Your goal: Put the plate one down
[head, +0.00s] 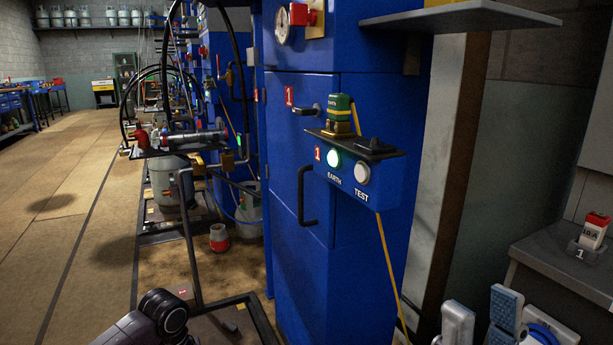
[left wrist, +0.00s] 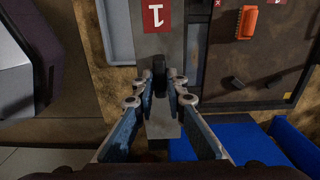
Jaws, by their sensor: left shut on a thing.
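In the left wrist view, plate one (left wrist: 170,45) is a grey piece with a red label bearing a white 1. My left gripper (left wrist: 161,92) is shut on a dark, narrow part in line with the plate, between its blue-padded fingers. Whether the plate touches anything below is unclear. In the head view, part of my left arm shows at the bottom left, but its fingers do not. My right gripper (head: 482,308) is at the bottom right, with its pale blue-padded fingers apart and nothing visible between them.
A blue cabinet (head: 300,230) with a green-lit button box (head: 350,170) stands in the middle. A grey counter (head: 560,250) with a red-and-white block (head: 593,230) is at right. An orange block (left wrist: 262,24) lies on a brown surface. Open floor (head: 60,235) is at left.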

